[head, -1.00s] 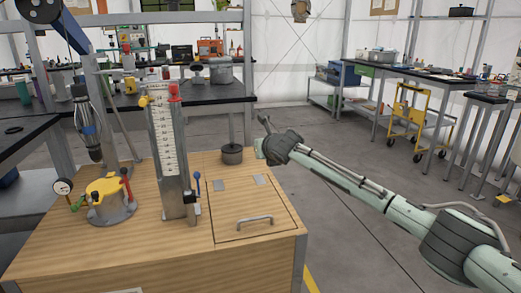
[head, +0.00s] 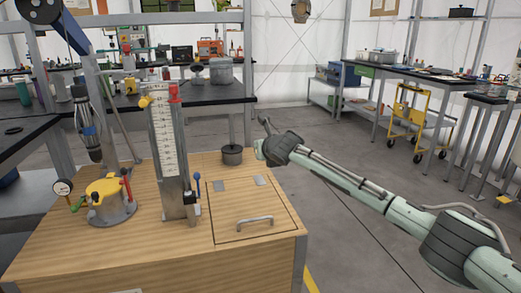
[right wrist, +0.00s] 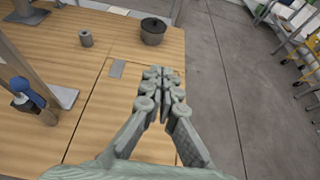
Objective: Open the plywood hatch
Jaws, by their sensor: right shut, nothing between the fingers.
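The plywood hatch (head: 238,203) lies flat and closed in the top of the wooden cabinet, outlined by a thin dark seam. A grey bar handle (head: 254,220) is near its front edge, and two small metal hinge plates (head: 219,186) are at its back. My right arm reaches in from the right, its far end (head: 259,149) near the cabinet's back right corner. In the right wrist view my right gripper (right wrist: 162,73) is shut and empty over the hatch (right wrist: 95,127) near the hinge end. The handle does not show there. My left gripper is not in view.
On the cabinet top (head: 130,245) stand a tall scaled column (head: 165,140), a blue-handled lever (head: 197,186), a yellow-topped fixture (head: 105,190) and a dark lidded pot (head: 232,155). Open grey floor lies right of the cabinet. Workbenches stand behind.

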